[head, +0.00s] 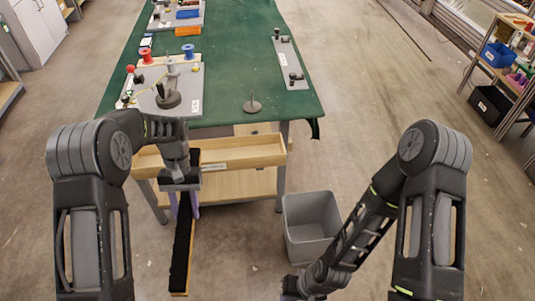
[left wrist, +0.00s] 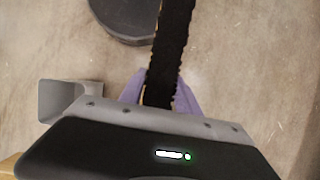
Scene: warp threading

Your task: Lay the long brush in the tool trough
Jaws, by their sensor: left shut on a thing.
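The long brush (head: 181,250) has black bristles and a thin light wooden edge. My left gripper (head: 184,211) is shut on it, with one purple finger on each side. In the head view the brush runs from the trough's left part down toward the bottom edge, in front of the table. It also shows in the left wrist view (left wrist: 170,45), running up from between the fingers (left wrist: 160,95). The tool trough (head: 245,153) is a light wooden tray along the table's near side; my left arm and the brush cover its left part. My right gripper (head: 290,287) is at the bottom edge, mostly hidden.
The green table (head: 240,60) holds a grey board (head: 195,98) with spools and a dark disc with a pin (head: 252,106). Open floor lies right.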

